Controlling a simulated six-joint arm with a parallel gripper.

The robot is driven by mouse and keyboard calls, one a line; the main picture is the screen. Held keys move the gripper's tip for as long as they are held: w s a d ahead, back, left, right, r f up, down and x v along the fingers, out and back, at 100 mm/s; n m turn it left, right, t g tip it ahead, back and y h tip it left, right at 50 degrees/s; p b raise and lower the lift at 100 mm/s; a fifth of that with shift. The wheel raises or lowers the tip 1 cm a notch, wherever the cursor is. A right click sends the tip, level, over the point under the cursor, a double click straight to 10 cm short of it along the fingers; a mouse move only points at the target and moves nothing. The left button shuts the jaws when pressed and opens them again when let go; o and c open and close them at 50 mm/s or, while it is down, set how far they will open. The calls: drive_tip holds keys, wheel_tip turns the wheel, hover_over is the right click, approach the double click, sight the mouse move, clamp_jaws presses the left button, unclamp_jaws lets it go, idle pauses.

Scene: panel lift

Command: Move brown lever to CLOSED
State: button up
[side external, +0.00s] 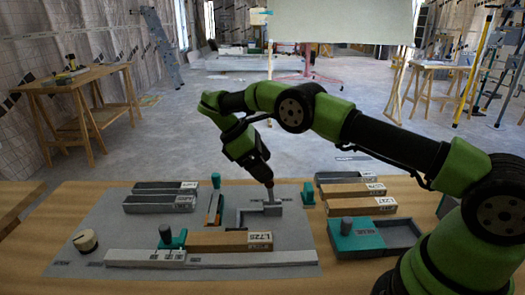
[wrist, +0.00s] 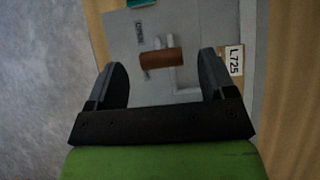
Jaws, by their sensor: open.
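The brown lever's grip (wrist: 161,59) shows in the wrist view as a short brown bar beside a small grey post on a grey panel (wrist: 122,35). My gripper (wrist: 165,62) is open, with one finger on each side of the grip and a clear gap to both. Whether the fingertips reach down to its height cannot be told. In the side view my gripper (side external: 266,181) points down just above a small grey fixture (side external: 272,207) on the panel (side external: 290,235). The lever is hard to make out there. A small panel label left of the grip is too small to read surely.
A wooden block with an L725 label (wrist: 236,61) is close right of my gripper in the wrist view.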

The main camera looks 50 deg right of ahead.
sight(271, 191)
drive_tip(key=shift+r, duration=1.75)
drive_tip(key=shift+s+d+f, duration=0.1)
drive_tip(key=shift+d, duration=0.05)
drive_tip(key=c, duration=0.5)
drive_tip(key=s+d+f+y, duration=0.1)
drive_tip(key=y, duration=0.1)
drive_tip(key=s+d+f+m+g+y, duration=0.1)
drive_tip(key=s+d+y, duration=0.1)
drive_tip(key=s+d+f+g+y, duration=0.1)
drive_tip(key=s, duration=0.1)
drive_tip(key=shift+d+f+y, duration=0.1)
drive_tip(key=shift+d+y, duration=0.05)
drive_tip(key=shift+y, duration=0.25)
clamp_jaws()
drive_tip(key=s+d+r+m+t+y, duration=0.1)
drive_tip(key=s+d+m+t+y, duration=0.35)
drive_tip(key=m+t, duration=0.45)
drive_tip(key=s+d+m+t+y, duration=0.3)
drive_tip(key=d+m+t+y, duration=0.15)
drive_tip(key=m+t, duration=0.35)
drive_tip(key=x, duration=1.4)
drive_tip(key=shift+a+r, duration=0.3)
drive_tip(key=shift+a, duration=0.2)
